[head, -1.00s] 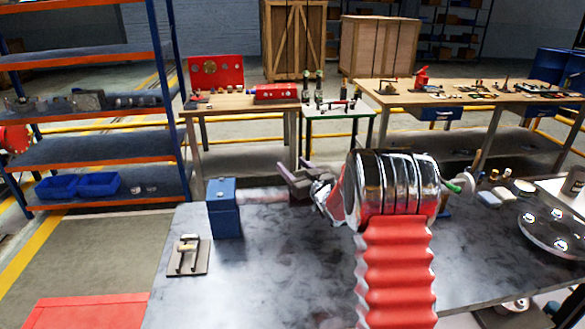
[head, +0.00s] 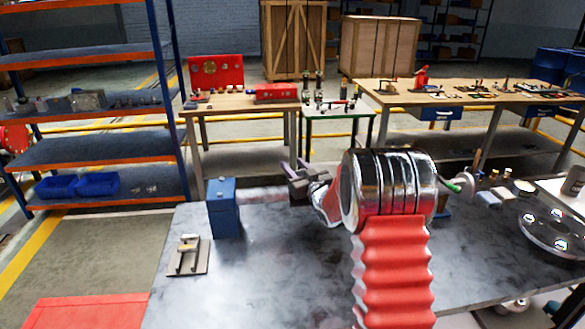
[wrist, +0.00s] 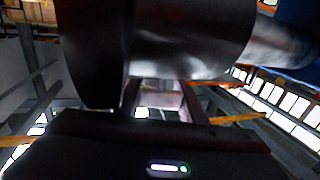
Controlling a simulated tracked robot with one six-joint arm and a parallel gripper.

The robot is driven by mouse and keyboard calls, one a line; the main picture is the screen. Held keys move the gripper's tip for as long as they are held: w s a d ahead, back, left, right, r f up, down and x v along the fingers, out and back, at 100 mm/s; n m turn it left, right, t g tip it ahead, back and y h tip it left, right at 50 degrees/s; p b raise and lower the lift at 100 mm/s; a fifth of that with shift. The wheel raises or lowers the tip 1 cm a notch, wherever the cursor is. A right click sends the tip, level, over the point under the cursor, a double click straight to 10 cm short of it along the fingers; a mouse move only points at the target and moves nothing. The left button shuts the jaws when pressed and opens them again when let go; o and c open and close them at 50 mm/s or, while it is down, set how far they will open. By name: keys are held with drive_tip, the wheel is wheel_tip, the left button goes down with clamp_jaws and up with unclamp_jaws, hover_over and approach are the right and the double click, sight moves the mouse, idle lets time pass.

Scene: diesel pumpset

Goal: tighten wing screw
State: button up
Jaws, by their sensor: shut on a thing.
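A blue block (head: 224,208) stands on the grey bench, with a pale metal cylinder (head: 262,194) running out of its right side. My gripper (head: 291,165) is at the right end of that cylinder, its fingers pointing up and left. In the wrist view the cylinder (wrist: 195,40) is large and blurred, crossing the top, with the blue block (wrist: 295,35) at the upper right. My gripper also shows there (wrist: 160,95), below the cylinder. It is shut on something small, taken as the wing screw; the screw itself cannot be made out.
A small plate with a clamp (head: 187,255) lies on the bench at the left. A round metal flange (head: 553,232) and small parts are at the right. A blue shelf rack (head: 95,150) and wooden tables (head: 240,103) stand behind. The bench front is clear.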

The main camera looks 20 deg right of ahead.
drive_tip(key=shift+d+r+m+h, duration=0.1)
drive_tip(key=shift+d+m+h, duration=0.1)
drive_tip(key=shift+m+h, duration=0.55)
drive_tip(key=shift+d+r+m+h, duration=0.15)
drive_tip(key=shift+m+h, duration=0.3)
drive_tip(key=shift+h, duration=0.6)
drive_tip(key=shift+f, duration=0.1)
drive_tip(key=o, duration=1.1)
drive_tip(key=shift+f, duration=0.1)
drive_tip(key=shift+c, duration=0.2)
drive_tip(key=s+a, duration=0.1)
drive_tip(key=s, duration=1.2)
drive_tip(key=shift+s+a, duration=0.15)
drive_tip(key=shift+s, duration=0.2)
